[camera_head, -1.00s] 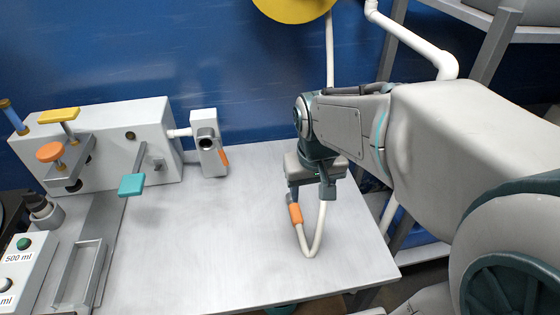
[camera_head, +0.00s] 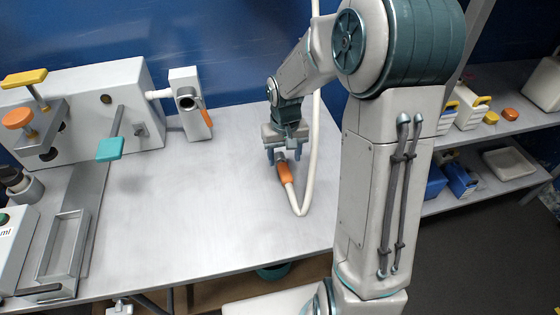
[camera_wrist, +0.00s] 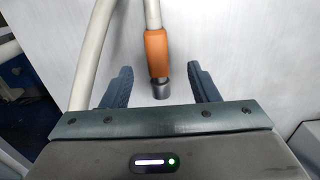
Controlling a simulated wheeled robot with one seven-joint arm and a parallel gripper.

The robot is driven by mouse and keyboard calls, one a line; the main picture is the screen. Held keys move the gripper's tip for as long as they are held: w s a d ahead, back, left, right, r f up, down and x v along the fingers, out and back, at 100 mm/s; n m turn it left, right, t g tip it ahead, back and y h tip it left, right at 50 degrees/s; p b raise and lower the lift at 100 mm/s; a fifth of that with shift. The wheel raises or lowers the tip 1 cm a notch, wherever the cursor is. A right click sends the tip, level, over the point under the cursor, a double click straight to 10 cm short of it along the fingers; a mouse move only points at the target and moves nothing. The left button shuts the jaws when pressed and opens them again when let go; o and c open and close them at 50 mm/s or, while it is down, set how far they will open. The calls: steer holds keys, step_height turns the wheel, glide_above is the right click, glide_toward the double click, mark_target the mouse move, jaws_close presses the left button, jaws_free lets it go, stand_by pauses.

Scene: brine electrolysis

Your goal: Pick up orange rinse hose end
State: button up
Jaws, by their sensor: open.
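The rinse hose end has an orange grip (camera_head: 284,173) and hangs on a white hose (camera_head: 312,165) that bends in a U at the right side of the bench. My gripper (camera_head: 283,155) is open right above the hose end. In the wrist view, the orange hose end (camera_wrist: 157,52) with its grey metal tip (camera_wrist: 160,89) lies between the two dark fingers of my gripper (camera_wrist: 160,85). Gaps show on both sides, so neither finger appears to touch it. The white hose also runs past the left finger.
The metal bench top (camera_head: 215,190) is clear left of the hose. A grey machine (camera_head: 85,110) with coloured handles and a holder with an orange lever (camera_head: 190,105) stand at the back left. A shelf (camera_head: 500,130) with bottles is at right.

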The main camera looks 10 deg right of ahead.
mark_target(286, 175)
steer(key=shift+s+d+f, duration=0.15)
steer(key=shift+f, duration=1.6)
steer(key=shift+s+d+f, duration=0.1)
steer(key=shift+s+f, duration=0.05)
steer(key=shift+f, duration=1.55)
steer(key=c, duration=1.1)
